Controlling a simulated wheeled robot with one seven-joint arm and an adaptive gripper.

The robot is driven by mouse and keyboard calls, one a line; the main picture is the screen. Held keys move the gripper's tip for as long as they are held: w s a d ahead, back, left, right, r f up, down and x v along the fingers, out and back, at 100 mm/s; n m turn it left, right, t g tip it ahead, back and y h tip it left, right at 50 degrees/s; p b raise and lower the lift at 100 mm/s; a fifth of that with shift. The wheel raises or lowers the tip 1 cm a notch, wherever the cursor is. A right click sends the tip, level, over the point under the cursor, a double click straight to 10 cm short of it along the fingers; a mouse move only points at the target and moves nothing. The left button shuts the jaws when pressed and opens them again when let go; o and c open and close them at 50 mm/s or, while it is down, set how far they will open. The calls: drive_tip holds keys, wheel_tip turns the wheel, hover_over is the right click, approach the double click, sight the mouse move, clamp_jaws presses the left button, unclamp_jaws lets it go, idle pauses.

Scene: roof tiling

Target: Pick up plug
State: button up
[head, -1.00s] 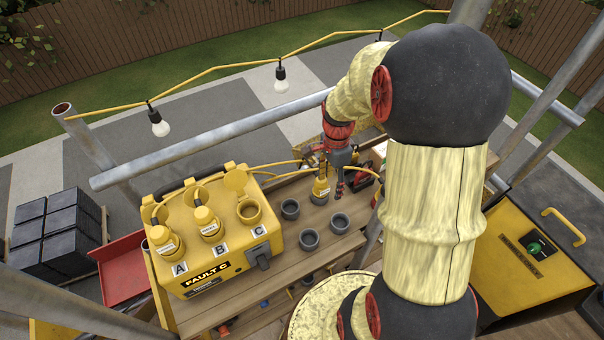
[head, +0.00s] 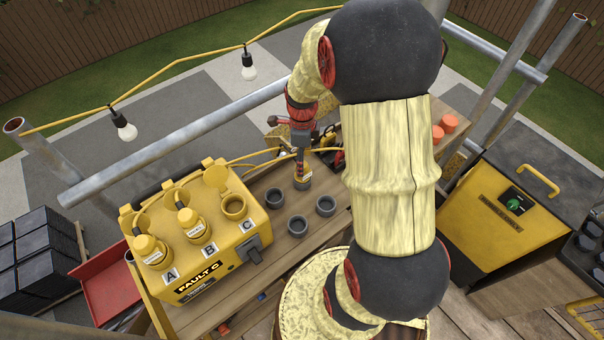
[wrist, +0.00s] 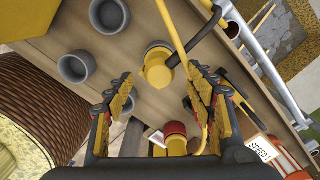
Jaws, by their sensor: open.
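A yellow plug (head: 303,178) stands on the wooden bench, right of the yellow box. It is mostly hidden by my gripper in the head view. In the wrist view the yellow plug (wrist: 157,68) lies ahead of my fingertips, with a cable by it. My gripper (head: 300,165) points down right over it. In the wrist view my gripper (wrist: 163,84) is open, one finger on each side, with nothing held. I cannot tell whether the fingers touch the plug.
The yellow box (head: 195,262) marked FAULT C has plugs at A and B; socket C (head: 234,205) is open and empty. Grey cups (head: 297,226) stand just in front of the plug. A second yellow part with a red collar (wrist: 176,135) is near my fingers. A metal rail (head: 170,150) runs behind.

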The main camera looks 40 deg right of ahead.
wheel_tip(320, 180, down, 4)
drive_tip(key=shift+f+b, duration=0.15)
drive_tip(key=shift+b, duration=0.45)
drive_tip(key=shift+c, duration=1.1)
drive_tip(key=c, duration=1.1)
drive_tip(key=shift+c, duration=0.4)
